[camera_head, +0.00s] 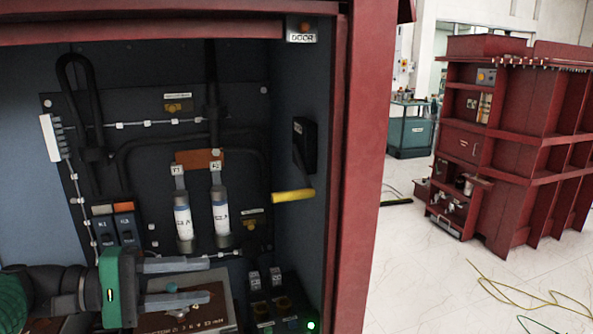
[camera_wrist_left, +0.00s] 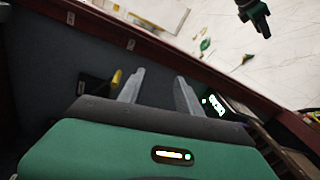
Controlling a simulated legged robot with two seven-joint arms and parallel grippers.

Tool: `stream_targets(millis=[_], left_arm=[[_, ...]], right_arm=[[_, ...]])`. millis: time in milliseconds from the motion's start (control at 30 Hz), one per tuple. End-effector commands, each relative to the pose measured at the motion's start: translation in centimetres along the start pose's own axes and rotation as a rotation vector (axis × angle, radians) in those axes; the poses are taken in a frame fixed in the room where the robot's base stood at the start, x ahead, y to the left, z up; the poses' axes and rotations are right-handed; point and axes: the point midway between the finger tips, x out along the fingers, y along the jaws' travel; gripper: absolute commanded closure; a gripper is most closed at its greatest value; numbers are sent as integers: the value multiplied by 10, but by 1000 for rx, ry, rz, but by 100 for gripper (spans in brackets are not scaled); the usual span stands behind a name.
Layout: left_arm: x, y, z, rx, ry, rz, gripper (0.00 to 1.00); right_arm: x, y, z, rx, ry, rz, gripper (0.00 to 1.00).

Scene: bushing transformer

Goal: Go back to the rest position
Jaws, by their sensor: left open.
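My left gripper (camera_head: 208,280) reaches in from the lower left of the head view, inside the open cabinet (camera_head: 345,170). Its two grey fingers are apart with nothing between them, and they point right. They are in front of the lower panel, below two fuse-like cylinders (camera_head: 183,222) with white labels. In the left wrist view the same gripper (camera_wrist_left: 160,80) shows its fingers spread and empty. A dark and green part, which looks like my right gripper (camera_wrist_left: 258,18), shows at the top right of that view, small and cut off.
A yellow-handled lever (camera_head: 293,195) sticks out of the cabinet's right wall; its yellow end also shows in the left wrist view (camera_wrist_left: 117,77). A green light (camera_head: 311,325) glows at lower right. Outside, pale floor (camera_head: 425,270) carries loose cables; a red transformer (camera_head: 510,150) stands behind.

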Motion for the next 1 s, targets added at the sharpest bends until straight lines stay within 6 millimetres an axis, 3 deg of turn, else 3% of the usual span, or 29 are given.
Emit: stream_targets(millis=[167,367,533,700,800,900,1000], left_arm=[[20,-51,-7,-69,48,-143,59],[38,-140,-9,-127,115,-401,59],[34,-248,2,-90,173,-747,59],[2,-345,17,155,184,-1133,59],[-12,-377,21,376,154,-1288,59],[-16,-396,25,622,97,-1374,59],[-22,-353,31,644,103,-1377,59]], right_arm=[[0,0,0,0,0,0,64],[0,0,0,0,0,0,64],[0,0,0,0,0,0,64],[0,0,0,0,0,0,64],[0,0,0,0,0,0,64],[0,0,0,0,0,0,64],[-42,0,-10,0,-1,0,64]])
